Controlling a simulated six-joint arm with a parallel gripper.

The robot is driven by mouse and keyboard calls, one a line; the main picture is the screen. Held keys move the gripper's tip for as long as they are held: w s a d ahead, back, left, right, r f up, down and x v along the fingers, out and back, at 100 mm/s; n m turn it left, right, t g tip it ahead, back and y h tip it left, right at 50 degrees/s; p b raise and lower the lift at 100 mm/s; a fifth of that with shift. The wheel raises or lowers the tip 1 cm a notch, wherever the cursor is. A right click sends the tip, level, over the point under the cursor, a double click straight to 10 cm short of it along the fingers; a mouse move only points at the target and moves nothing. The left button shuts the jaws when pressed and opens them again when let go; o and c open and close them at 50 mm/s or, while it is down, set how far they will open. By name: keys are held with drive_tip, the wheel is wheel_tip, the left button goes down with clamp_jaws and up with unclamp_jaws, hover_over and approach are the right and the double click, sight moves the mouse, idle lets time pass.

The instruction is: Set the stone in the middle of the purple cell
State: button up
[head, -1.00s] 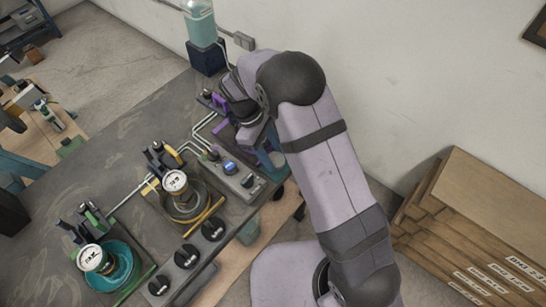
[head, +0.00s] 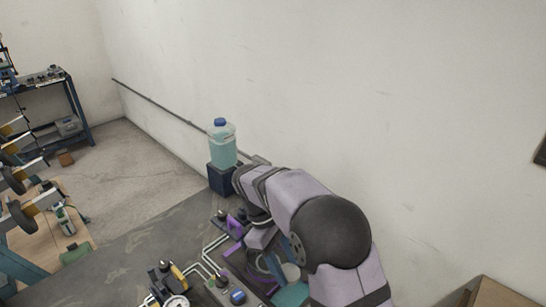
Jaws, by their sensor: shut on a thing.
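My gripper (head: 262,238) is at the far right end of the dark bench, low over the purple cell. My own wrist and arm cover most of it, and its fingertips are hard to make out. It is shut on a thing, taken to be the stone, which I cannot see. Purple parts of the cell (head: 236,228) show just left of my gripper, and my arm hides much of the cell. I cannot tell whether the held thing touches the cell.
A bottle of teal liquid (head: 222,143) stands on a dark blue block (head: 221,178) behind my wrist, near the wall. A fixture with a yellow lever (head: 179,272) and pale pipes (head: 209,256) lie left of the cell. Bare bench top (head: 150,240) is clear farther left.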

drive_tip(key=shift+w+a+f+m+g, duration=0.15)
drive_tip(key=shift+a+m+g, duration=0.1)
drive_tip(key=shift+m, duration=0.25)
drive_tip(key=shift+a+f+m+g, duration=0.15)
drive_tip(key=shift+a+m, duration=0.05)
drive_tip(key=shift+m, duration=0.3)
drive_tip(key=f+m, duration=0.1)
drive_tip(key=m, duration=0.1)
drive_tip(key=s+f+m+g+y, duration=0.1)
drive_tip(key=m, duration=0.1)
drive_tip(key=s+f+m+y, duration=0.1)
drive_tip(key=f, duration=0.1)
drive_tip(key=shift+a+m, duration=0.25)
drive_tip(key=shift+m, duration=0.15)
drive_tip(key=d+f+m+y, duration=0.2)
drive_tip(key=d+f+m, duration=0.2)
drive_tip(key=d, duration=0.7)
drive_tip(key=w+a+r+m+t+y, duration=0.2)
drive_tip(key=w+a+r+m, duration=0.3)
drive_tip(key=m, duration=0.7)
drive_tip(key=w+a+r+m+t+y, duration=0.1)
drive_tip(key=w+a+r+m+t, duration=0.3)
drive_tip(key=m, duration=0.8)
drive_tip(key=w+a+r, duration=0.2)
drive_tip(key=a, duration=0.2)
drive_tip(key=shift+a+r+y, duration=0.15)
drive_tip(key=shift+r+y, duration=0.1)
drive_tip(key=shift+y, duration=0.15)
